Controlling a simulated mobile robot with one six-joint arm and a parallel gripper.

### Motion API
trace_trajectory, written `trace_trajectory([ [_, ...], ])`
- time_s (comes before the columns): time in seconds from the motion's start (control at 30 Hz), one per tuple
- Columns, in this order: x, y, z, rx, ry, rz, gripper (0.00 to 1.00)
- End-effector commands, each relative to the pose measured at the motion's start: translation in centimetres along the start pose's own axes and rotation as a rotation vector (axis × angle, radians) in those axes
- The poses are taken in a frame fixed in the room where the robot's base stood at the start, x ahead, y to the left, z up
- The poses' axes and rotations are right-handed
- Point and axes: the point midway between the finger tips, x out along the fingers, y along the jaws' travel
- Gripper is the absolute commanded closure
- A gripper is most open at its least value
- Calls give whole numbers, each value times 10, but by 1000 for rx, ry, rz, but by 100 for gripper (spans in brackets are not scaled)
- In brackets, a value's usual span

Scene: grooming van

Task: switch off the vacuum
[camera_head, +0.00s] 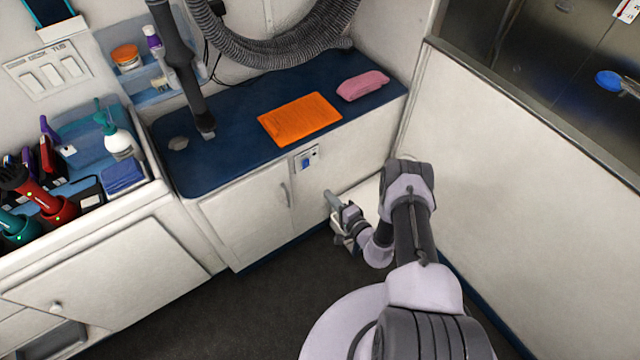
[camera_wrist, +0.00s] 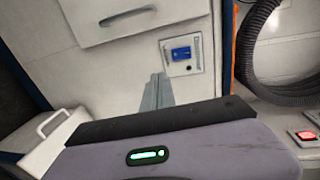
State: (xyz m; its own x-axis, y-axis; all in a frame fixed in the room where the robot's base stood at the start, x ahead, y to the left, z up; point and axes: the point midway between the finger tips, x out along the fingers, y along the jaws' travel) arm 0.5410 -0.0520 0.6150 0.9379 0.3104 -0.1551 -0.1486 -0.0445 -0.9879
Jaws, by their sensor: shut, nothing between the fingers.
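A small switch panel with a blue part (camera_head: 305,158) is on the cabinet front, just under the counter edge. In the wrist view the panel (camera_wrist: 181,54) shows a blue part and a small dark round dot below it; its lettering is too small to read. My gripper (camera_head: 331,198) is low in front of the cabinet, below the panel and apart from it. In the wrist view my gripper's fingers (camera_wrist: 158,80) are together and empty, just left of the panel. A grey ribbed hose (camera_head: 275,45) is coiled at the back of the counter; it also shows in the wrist view (camera_wrist: 265,50).
A red-lit switch (camera_wrist: 305,135) shows at the wrist view's right edge. An orange folder-like item (camera_head: 300,118) and a pink pouch (camera_head: 363,85) lie on the blue counter (camera_head: 225,140). A white handled box (camera_wrist: 45,145) is near my gripper. A pale partition (camera_head: 510,180) stands right.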

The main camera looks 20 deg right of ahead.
Motion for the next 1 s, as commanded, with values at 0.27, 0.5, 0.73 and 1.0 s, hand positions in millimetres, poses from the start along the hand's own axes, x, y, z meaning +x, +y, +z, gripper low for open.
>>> trace_trajectory([
  [0.27,-27,9,0,1,0,1,100],
  [0.5,-27,10,1,1,-1,1,100],
  [0.73,-25,5,1,2,-9,-3,100],
  [1.0,25,-199,59,49,-502,-20,100],
])
